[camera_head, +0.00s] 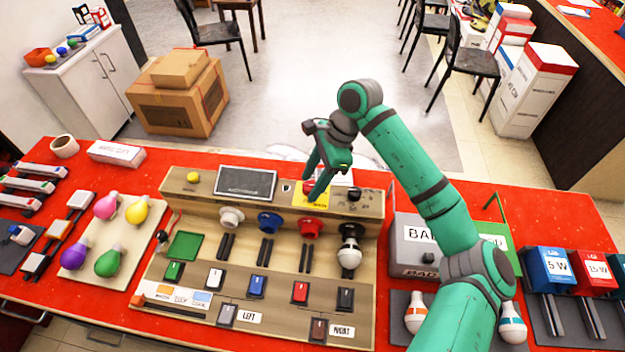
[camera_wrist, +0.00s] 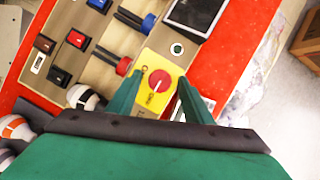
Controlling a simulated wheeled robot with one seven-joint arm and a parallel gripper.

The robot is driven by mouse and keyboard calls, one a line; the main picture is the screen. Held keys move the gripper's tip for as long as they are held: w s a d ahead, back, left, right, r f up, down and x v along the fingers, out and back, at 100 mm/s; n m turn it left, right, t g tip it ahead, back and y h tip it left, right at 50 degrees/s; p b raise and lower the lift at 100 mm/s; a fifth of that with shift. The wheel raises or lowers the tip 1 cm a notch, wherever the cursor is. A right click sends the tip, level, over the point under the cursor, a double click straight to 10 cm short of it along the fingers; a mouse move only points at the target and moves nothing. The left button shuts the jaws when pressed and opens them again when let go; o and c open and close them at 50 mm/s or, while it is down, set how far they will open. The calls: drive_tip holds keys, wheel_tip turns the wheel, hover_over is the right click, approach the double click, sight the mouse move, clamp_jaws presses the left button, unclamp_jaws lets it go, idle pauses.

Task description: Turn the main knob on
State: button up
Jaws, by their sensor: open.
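The main knob (camera_wrist: 160,81) is a round red knob with a pale pointer line, set on a yellow plate (camera_wrist: 145,69) with small lettering that I cannot read surely. In the head view the plate (camera_head: 325,201) shows at the top right of the wooden panel, partly hidden by my gripper (camera_head: 316,180). My gripper is open and points down over the knob. In the wrist view the two green fingers of my gripper (camera_wrist: 160,86) stand either side of the knob, with gaps visible. Contact cannot be told.
The wooden panel (camera_head: 160,294) holds a dark screen (camera_head: 246,183), switches, sockets and a white bulb (camera_head: 349,257). A small round indicator (camera_wrist: 177,49) sits next to the plate. A grey battery box (camera_head: 410,262) stands to the right, under my arm. Coloured bulbs lie left.

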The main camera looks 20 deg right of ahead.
drive_tip(key=shift+c, duration=0.7)
drive_tip(key=c, duration=0.9)
drive_tip(key=shift+m, duration=0.4)
drive_tip(key=m+t, duration=0.1)
drive_tip(key=m, duration=0.2)
drive_tip(key=shift+s, duration=0.2)
drive_tip(key=m+t, duration=0.1)
drive_tip(key=m, duration=0.1)
drive_tip(key=m+t+h, duration=0.1)
drive_tip(key=m, duration=0.2)
drive_tip(key=shift+s+a+h, duration=0.1)
drive_tip(key=shift+s+h, duration=0.05)
drive_tip(key=shift+h, duration=0.15)
drive_tip(key=m+t+h, duration=0.1)
drive_tip(key=m, duration=0.3)
drive_tip(key=shift+a+m, duration=0.15)
drive_tip(key=shift+m, duration=0.25)
drive_tip(key=m+h, duration=0.1)
drive_tip(key=m, duration=0.1)
drive_tip(key=m+h, duration=0.1)
drive_tip(key=m, duration=0.1)
drive_tip(key=shift+a+t, duration=0.1)
drive_tip(key=shift+t, duration=0.2)
drive_tip(key=shift+m, duration=0.3)
